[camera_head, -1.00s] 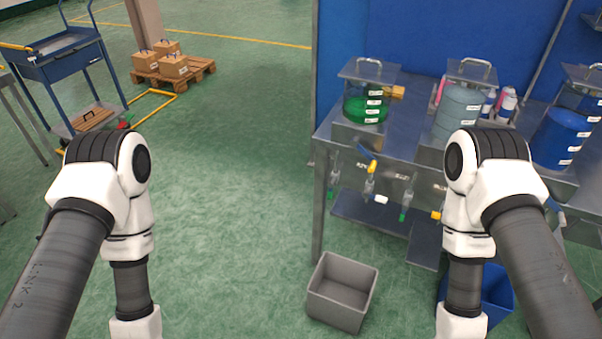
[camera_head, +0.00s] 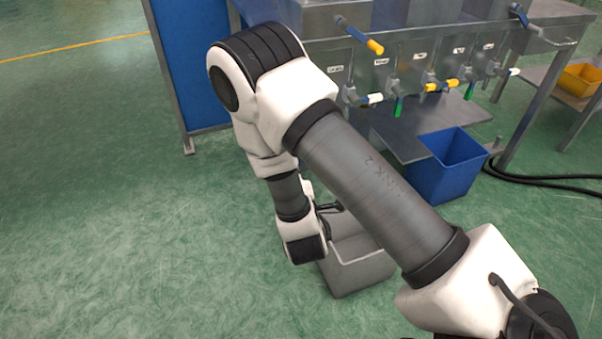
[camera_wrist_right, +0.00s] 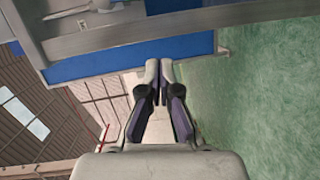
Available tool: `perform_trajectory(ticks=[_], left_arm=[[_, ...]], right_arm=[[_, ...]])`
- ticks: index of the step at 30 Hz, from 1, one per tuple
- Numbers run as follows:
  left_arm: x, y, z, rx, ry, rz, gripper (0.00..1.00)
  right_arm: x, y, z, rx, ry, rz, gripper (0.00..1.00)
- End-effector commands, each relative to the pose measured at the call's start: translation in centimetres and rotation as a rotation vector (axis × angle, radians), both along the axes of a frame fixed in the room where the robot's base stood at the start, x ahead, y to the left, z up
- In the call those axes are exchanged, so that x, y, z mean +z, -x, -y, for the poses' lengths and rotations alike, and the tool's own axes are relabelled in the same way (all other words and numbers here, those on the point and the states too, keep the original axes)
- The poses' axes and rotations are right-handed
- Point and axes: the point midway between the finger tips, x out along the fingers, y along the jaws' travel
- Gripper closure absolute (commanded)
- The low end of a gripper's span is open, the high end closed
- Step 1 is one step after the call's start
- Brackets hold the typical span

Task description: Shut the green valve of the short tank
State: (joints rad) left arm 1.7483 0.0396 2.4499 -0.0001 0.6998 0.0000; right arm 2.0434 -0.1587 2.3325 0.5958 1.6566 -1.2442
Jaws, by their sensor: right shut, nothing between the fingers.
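In the head view, the bench front carries a row of valves. A green handle (camera_head: 398,107) hangs down beside a white handle (camera_head: 375,98), and another green handle (camera_head: 470,90) hangs farther right. My right arm crosses in front of the bench's left part and may hide another valve. In the right wrist view, my right gripper (camera_wrist_right: 158,72) is shut and empty, with its fingertips together. No valve handle is recognisable there. My left gripper is not in view.
A grey bin (camera_head: 358,272) stands on the floor behind my right arm. A blue bin (camera_head: 447,165) stands under the bench. A yellow-tipped blue lever (camera_head: 360,36) sticks out above the valve row. Black cables (camera_head: 545,180) lie at the right. The left floor is clear.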

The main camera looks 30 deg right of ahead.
Motion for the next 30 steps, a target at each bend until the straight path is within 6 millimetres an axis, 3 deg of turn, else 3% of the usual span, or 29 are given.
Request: perform_trajectory(ticks=[1, 6, 10, 21, 25, 30], left_arm=[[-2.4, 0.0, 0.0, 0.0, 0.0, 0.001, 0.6], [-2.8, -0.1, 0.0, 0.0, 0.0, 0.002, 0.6], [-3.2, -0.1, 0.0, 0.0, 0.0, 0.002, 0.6], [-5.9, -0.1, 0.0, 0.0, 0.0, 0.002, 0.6], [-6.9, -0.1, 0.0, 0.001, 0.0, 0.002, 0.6], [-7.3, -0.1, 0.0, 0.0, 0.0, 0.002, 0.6]], right_arm=[[-1.0, -0.4, 0.0, -0.001, 0.058, 0.03, 1.0], [0.5, -1.0, 0.2, -0.009, 0.148, 0.062, 1.0], [0.6, -2.4, 1.0, -0.012, 0.144, 0.064, 1.0], [0.3, -9.5, 4.7, -0.009, 0.142, 0.062, 1.0], [0.2, -8.9, 7.0, -0.012, 0.14, 0.058, 1.0], [0.5, -8.6, 8.4, -0.008, 0.142, 0.058, 1.0]])
